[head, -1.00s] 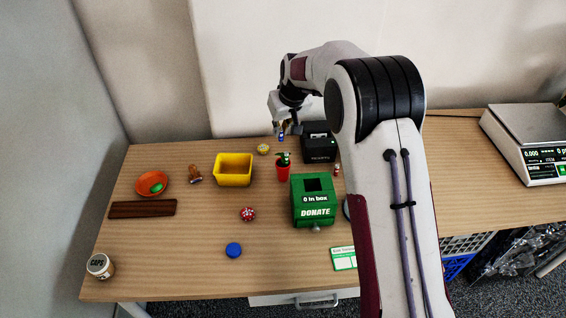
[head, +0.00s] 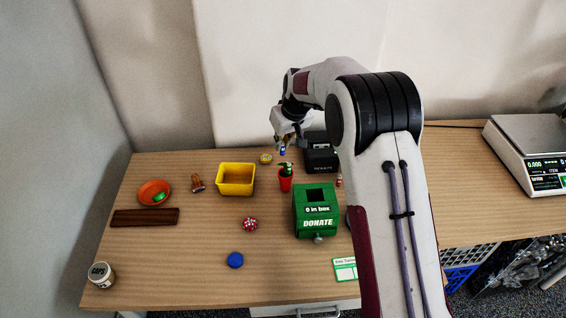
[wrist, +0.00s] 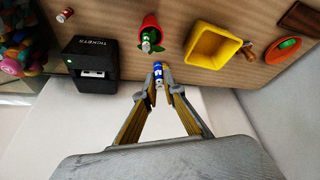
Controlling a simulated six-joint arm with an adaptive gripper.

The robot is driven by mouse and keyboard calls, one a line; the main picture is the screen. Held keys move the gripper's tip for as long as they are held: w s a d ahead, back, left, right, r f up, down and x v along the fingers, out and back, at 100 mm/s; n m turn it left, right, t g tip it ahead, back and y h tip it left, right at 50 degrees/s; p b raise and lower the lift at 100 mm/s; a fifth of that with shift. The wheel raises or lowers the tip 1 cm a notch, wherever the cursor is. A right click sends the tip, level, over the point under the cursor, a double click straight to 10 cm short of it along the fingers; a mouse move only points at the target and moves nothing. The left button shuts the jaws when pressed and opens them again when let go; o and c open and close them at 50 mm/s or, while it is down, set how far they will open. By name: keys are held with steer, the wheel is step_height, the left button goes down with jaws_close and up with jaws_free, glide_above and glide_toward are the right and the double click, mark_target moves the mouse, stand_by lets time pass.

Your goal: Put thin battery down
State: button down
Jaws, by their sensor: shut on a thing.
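A slim blue-and-white battery (wrist: 158,74) is held between the fingertips of my gripper (wrist: 160,84) in the wrist view. In the head view the battery (head: 282,152) shows as a small blue spot below my gripper (head: 284,143), over the back of the table (head: 190,235). It looks just above the tabletop; whether it touches cannot be told. The gripper is between the black ticket box and the yellow round item, behind the red cup.
A red cup (head: 285,184) with green-topped contents stands in front. The black ticket box (head: 320,158) is close on the right, a small yellow round item (head: 266,158) on the left.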

mark_target(283, 149)
steer(key=shift+f, duration=1.7)
steer(key=shift+f, duration=1.9)
steer(key=shift+f, duration=0.15)
steer(key=c, duration=2.1)
jaws_free()
steer(key=shift+c, duration=0.2)
steer(key=shift+r, duration=0.2)
